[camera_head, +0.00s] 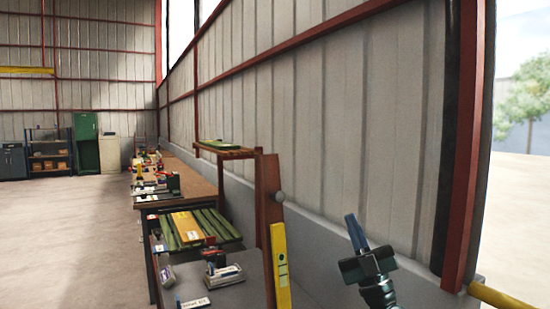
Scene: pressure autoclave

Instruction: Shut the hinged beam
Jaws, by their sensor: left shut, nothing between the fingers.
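A round yellow beam (503,298) shows at the lower right corner, beside the foot of the red column (466,150). It runs out of the picture at the bottom, and its hinge is not clearly seen. My left gripper (353,228) is at the lower middle, pointing up, with its blue fingers together and nothing between them. It is to the left of the yellow beam in the picture and apart from it. My right gripper is not in view.
A workbench (235,291) with tools and green strips stands at the left along the grey wall (345,130). A brown upright post (267,205) and a yellow level (280,268) stand at its right end. Open floor (70,240) lies farther left.

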